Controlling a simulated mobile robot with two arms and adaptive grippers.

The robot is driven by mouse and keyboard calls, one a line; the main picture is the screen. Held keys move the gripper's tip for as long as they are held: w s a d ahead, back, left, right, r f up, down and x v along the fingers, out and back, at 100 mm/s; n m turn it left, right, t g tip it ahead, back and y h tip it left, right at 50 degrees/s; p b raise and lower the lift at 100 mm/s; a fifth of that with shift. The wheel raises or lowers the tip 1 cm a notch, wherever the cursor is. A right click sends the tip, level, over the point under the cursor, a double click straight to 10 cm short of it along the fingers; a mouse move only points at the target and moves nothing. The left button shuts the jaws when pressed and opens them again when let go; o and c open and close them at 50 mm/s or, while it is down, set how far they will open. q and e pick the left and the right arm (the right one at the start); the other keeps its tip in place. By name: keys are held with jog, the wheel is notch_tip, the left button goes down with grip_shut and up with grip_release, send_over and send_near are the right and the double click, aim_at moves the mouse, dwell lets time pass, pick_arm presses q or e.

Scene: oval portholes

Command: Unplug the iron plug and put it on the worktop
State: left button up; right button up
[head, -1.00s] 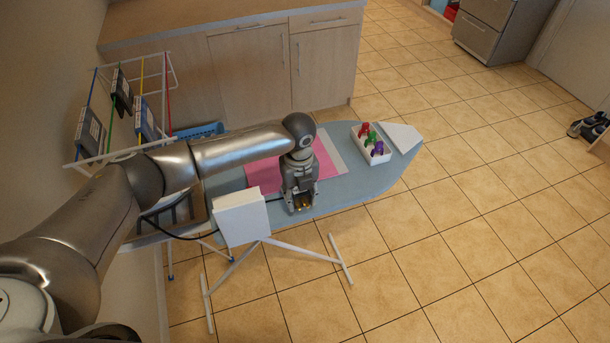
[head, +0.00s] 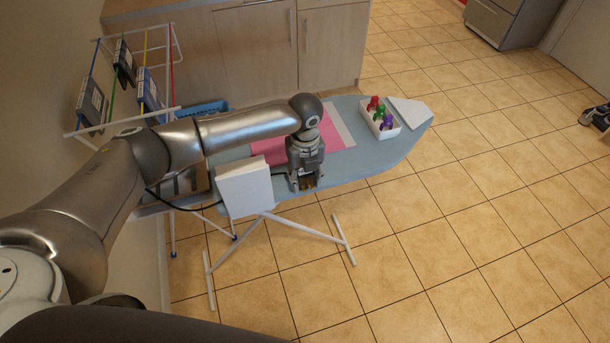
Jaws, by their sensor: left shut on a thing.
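My left gripper (head: 307,184) points down at the near edge of the ironing board, just right of a white box. It is shut on the iron plug, which is mostly hidden between the fingers. A black cord (head: 185,208) runs from the left, passes behind the white box (head: 244,188) and shows again by the gripper. Whether the plug touches a socket cannot be seen. A strip of the worktop (head: 140,6) shows at the top left, above pale cabinets. My right gripper is not in view.
The grey-blue ironing board (head: 365,160) carries a pink cloth (head: 338,140) and a white tray (head: 392,131) of coloured bottles. A wire rack (head: 176,50) with dark hanging items stands at the left. A blue basket (head: 205,108) is behind my arm.

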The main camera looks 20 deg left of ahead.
pick_arm(q)
jog(key=shift+w+f, duration=0.1)
jog(key=shift+f, duration=0.05)
jog(key=shift+f, duration=0.3)
jog(key=o, duration=1.2)
jog(key=shift+r, duration=0.15)
